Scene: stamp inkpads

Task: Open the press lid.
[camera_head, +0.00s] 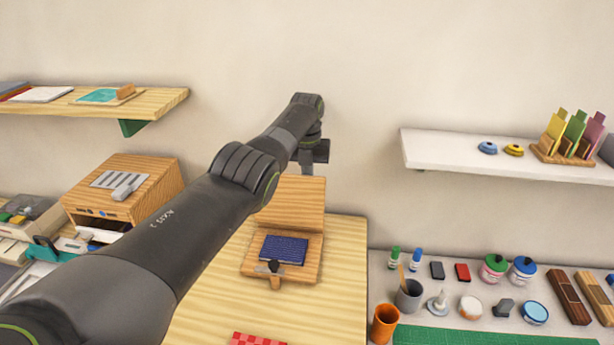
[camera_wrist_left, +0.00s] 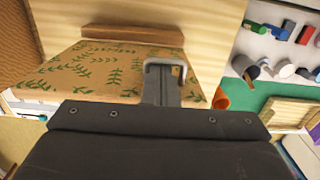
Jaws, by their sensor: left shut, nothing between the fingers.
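The wooden press stands on the light wooden table in the head view. Its lid (camera_head: 290,200) is raised and leans back, with its plain inner face towards me. Its base (camera_head: 251,262) lies flat with a dark blue pad (camera_head: 284,249) on it and a dark-knobbed catch (camera_head: 275,267) at its front. My left gripper (camera_head: 308,167) is shut and empty, close behind the lid's upper right part; its tips are partly hidden there. In the left wrist view its fingers (camera_wrist_left: 163,70) overlap a leaf-printed board (camera_wrist_left: 105,68), seemingly the lid's outside; contact is unclear. My right gripper is not in view.
A wooden drawer box (camera_head: 150,178) stands left. Right are an orange cup (camera_head: 384,324), a grey cup (camera_head: 408,296) and several stamping supplies. A white shelf (camera_head: 450,152) hangs right and a wooden shelf (camera_head: 150,100) left. The table right of the press (camera_head: 345,270) is clear.

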